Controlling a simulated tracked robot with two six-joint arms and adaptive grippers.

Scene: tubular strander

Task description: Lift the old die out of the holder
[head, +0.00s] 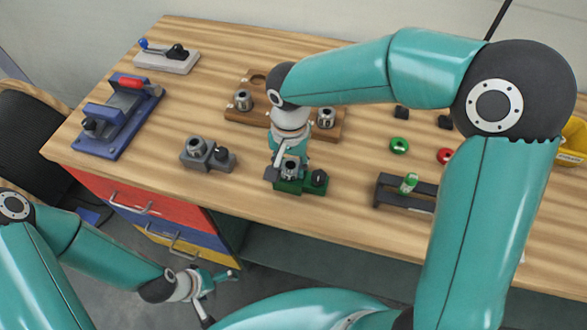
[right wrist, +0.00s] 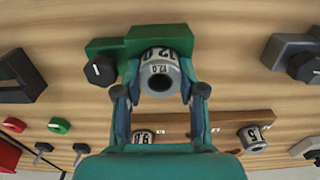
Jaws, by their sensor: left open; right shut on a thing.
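The green holder (head: 313,190) stands near the front edge of the bench, with a black knob on its right side. The old die (head: 291,166) is a grey metal cylinder at this holder; in the right wrist view the die (right wrist: 158,76) is marked 12.0 and has a dark bore. My right gripper (right wrist: 160,92) is shut on the die, one finger on each side. I cannot tell whether the die is seated or slightly raised. The holder (right wrist: 110,46) shows behind it. My left gripper (head: 212,283) is open and empty, low in front of the bench.
A wooden rack (head: 238,115) with dies stands behind the holder. A grey block (head: 196,165) with another die is to the left. A blue fixture (head: 118,118) is further left.

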